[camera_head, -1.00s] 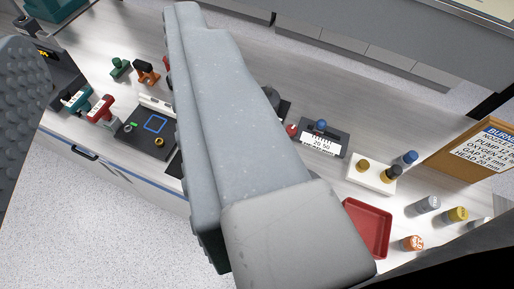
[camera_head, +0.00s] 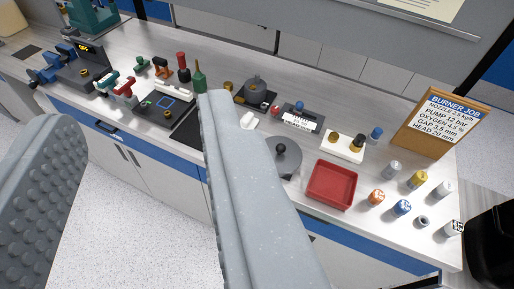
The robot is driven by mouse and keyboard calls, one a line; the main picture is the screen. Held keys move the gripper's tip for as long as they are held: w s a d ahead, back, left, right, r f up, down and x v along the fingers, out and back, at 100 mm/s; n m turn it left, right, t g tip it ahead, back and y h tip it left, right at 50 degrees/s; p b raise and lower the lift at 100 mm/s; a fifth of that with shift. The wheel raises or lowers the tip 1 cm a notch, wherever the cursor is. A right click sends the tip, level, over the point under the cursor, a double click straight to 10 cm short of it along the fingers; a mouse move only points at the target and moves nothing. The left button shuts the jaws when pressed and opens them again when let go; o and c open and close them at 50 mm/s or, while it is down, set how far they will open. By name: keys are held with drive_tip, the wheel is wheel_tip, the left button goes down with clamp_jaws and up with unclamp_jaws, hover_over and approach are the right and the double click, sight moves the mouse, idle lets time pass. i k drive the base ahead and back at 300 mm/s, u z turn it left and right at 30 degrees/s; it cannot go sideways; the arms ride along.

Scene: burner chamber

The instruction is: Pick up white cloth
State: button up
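My gripper (camera_head: 140,110) is open, with a wide gap between its two grey fingers. The bumpy pad of the left finger shows at the left edge. The right finger reaches up through the middle of the view and covers part of the bench. A small white thing (camera_head: 248,120) lies on the bench just right of the right fingertip, partly hidden. I cannot tell for sure whether it is the white cloth.
The bench (camera_head: 350,98) holds a red tray (camera_head: 332,184), a round grey part (camera_head: 284,157), a white block with knobs (camera_head: 343,147) and several small cylinders at the right. A job board (camera_head: 440,122) stands behind. A black bin-like shape (camera_head: 490,235) is at the lower right. Floor is clear in front.

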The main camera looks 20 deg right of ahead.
sight(248, 121)
drive_tip(key=z, duration=0.05)
drive_tip(key=k, duration=0.2)
drive_tip(key=z, duration=0.35)
drive_tip(key=i, duration=1.05)
drive_tip(key=u, duration=3.2)
drive_tip(key=i, duration=0.1)
drive_tip(key=u, duration=1.9)
